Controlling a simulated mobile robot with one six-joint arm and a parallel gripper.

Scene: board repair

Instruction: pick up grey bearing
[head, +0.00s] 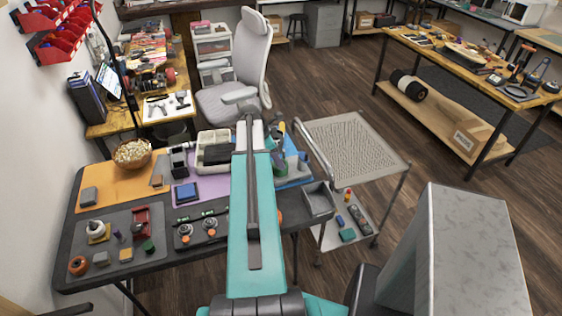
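I cannot single out the grey bearing with certainty at this size. A pale grey-white round piece (96,228) sits on a yellow base on the left part of the dark table (65,275); I cannot tell whether it is a bearing. Two trucks with orange round parts (185,233) lie on the table left of my arm. My teal arm link crosses the middle of the picture and hides part of the table. My gripper's fingers do not show.
On the table are a red vise-like tool (142,221), an orange ring (78,265), a blue box (187,193), a bowl (132,154) and a grey bin (319,200). A wire-topped cart (360,145) stands to the right. Open wooden floor (325,85) lies behind.

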